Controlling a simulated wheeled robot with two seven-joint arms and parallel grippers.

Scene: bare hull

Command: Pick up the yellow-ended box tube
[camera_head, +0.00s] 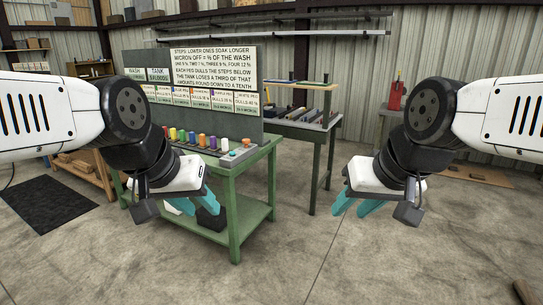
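I cannot single out the yellow-ended box tube with certainty. Several long dark bars or tubes (318,117) lie on the dark bench behind the green table. A long thin bar with yellowish tones (296,84) runs above that bench. The end colours are too small to tell. My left gripper (197,206) hangs in front of the green table, with its teal fingers apart and nothing seen between them. My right gripper (356,208) hangs over open floor right of the table, with its teal fingers apart and empty. Both are well short of the dark bench.
The green table (240,165) carries a sign board (215,78) and a row of coloured pegs (195,137). A red object (395,97) stands at the right back. A dark mat (45,210) lies at left.

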